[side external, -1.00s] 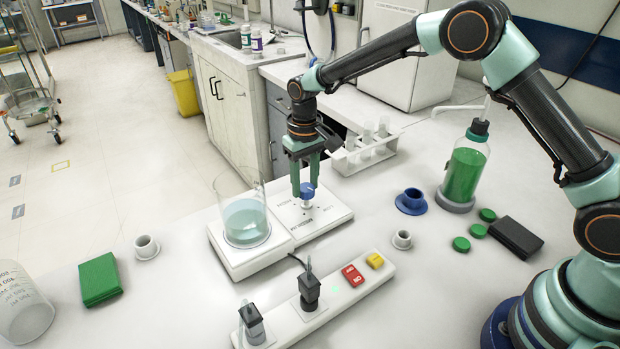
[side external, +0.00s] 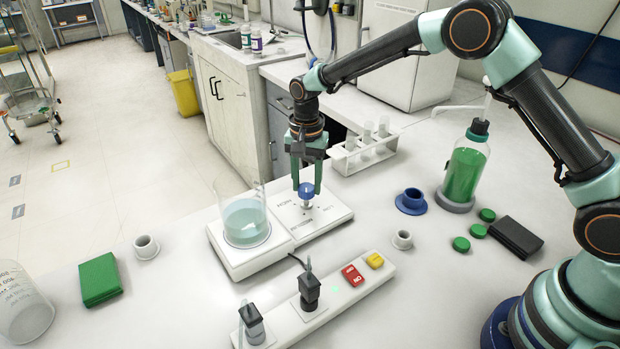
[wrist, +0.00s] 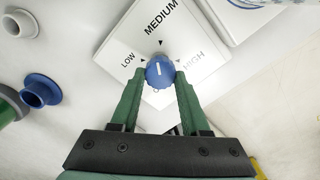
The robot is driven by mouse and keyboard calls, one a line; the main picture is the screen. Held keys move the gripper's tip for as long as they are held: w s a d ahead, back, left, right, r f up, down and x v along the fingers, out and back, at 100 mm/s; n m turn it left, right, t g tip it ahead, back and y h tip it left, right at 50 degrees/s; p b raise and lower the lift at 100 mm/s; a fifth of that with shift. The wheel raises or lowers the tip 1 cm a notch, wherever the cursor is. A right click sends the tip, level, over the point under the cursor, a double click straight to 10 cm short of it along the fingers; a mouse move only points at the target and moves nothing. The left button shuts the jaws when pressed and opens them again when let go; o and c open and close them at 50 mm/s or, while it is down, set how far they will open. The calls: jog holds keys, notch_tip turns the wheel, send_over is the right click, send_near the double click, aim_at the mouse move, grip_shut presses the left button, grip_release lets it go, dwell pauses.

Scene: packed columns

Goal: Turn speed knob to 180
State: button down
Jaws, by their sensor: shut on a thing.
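The blue speed knob (side external: 306,191) sits on the white hotplate-stirrer panel (side external: 335,214). My gripper (side external: 306,188) points down at it, its green fingers shut on the knob's two sides. In the wrist view the knob (wrist: 160,71) is between the fingertips of my gripper (wrist: 160,76). A short white line on its top runs nearly straight up and down, in line with the MEDIUM mark above. LOW is printed to the left and HIGH to the right. The label below is mostly hidden by the knob and fingers.
A beaker of pale liquid (side external: 246,230) stands on the stirrer, left of the knob. A white power strip (side external: 345,299) with plugs and a red switch lies in front. A test-tube rack (side external: 350,166) stands behind, and a green-filled bottle (side external: 465,172) to the right.

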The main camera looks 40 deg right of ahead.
aim_at(307, 185)
jog(key=shift+r+m, duration=0.15)
jog(key=shift+m, duration=0.65)
jog(key=shift+c, duration=1.9)
grip_release()
notch_tip(307, 185, up, 12)
